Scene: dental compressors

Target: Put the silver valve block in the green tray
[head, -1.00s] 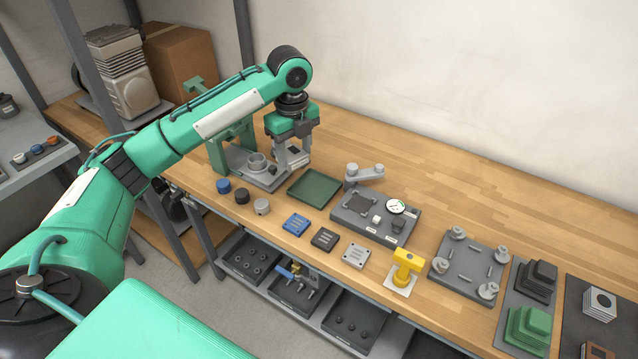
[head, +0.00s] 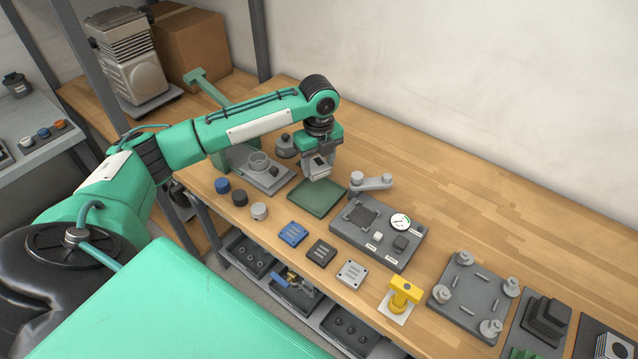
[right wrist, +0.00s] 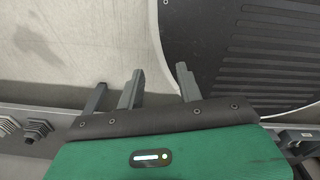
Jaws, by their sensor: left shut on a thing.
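My left gripper (head: 318,168) is shut on a small silver-grey block (head: 319,174), apparently the silver valve block, mostly hidden by the fingers. It is over the back part of the green tray (head: 314,201), a shallow square tray on the wooden bench. I cannot tell whether the block touches the tray. The visible tray floor is empty. My right gripper (right wrist: 159,87) shows in the right wrist view with its two grey fingers apart and nothing between them.
A grey press fixture (head: 262,170) stands left of the tray. A dark gauge plate (head: 378,235) lies to its right. Round caps (head: 259,211) and slotted blue, black and silver plates (head: 351,273) line the front.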

